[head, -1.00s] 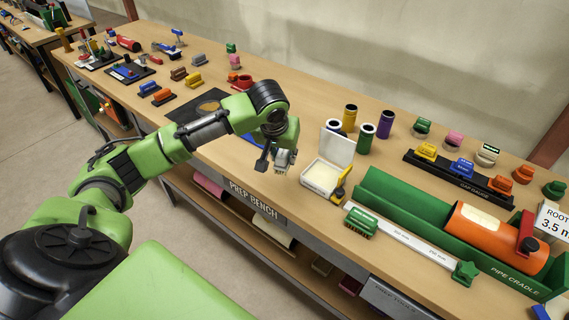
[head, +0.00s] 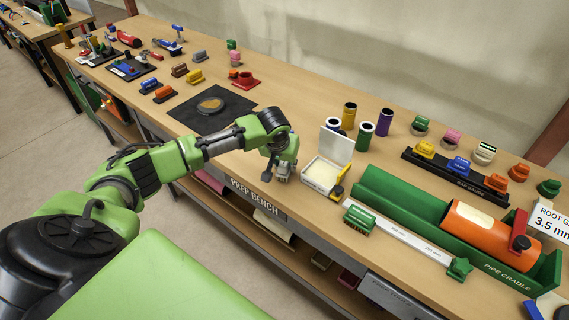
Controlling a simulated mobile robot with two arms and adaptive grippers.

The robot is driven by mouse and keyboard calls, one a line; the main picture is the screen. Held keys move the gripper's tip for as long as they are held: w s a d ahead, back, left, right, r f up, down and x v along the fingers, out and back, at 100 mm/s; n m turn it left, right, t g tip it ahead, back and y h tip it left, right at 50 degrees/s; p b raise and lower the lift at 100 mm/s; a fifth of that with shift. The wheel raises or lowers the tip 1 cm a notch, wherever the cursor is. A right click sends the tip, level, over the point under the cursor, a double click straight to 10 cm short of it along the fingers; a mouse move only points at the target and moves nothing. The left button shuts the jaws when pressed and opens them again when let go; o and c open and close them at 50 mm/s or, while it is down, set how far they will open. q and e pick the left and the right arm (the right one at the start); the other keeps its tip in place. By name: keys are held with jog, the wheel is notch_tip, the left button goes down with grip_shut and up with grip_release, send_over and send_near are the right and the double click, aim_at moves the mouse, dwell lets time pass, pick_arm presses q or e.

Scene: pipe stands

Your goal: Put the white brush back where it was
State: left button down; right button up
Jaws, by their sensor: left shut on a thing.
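My left gripper (head: 279,173) is low over the front edge of the prep bench (head: 330,228), just left of the open white box (head: 322,175). It is shut on a small pale thing, taken as the white brush (head: 284,172). The fingers hide most of it, and I cannot tell whether it touches the bench top. My right gripper is not in view.
A dark mat with a round brown disc (head: 211,104) lies to the left. Several upright cylinders (head: 366,136) stand behind the box. The green pipe cradle (head: 400,203) with an orange pipe (head: 484,235) is to the right. Bare bench top lies behind my gripper.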

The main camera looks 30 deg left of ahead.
pick_arm(q)
jog(key=c, duration=1.6)
grip_release()
jog(key=shift+f, duration=0.1)
jog(key=shift+s+r, duration=0.1)
jog(key=shift+r, duration=0.3)
jog(key=b+v, duration=0.1)
jog(key=v, duration=1)
jog(key=shift+s+r+b, duration=0.1)
jog(key=shift+r+b, duration=0.15)
jog(key=shift+b, duration=0.1)
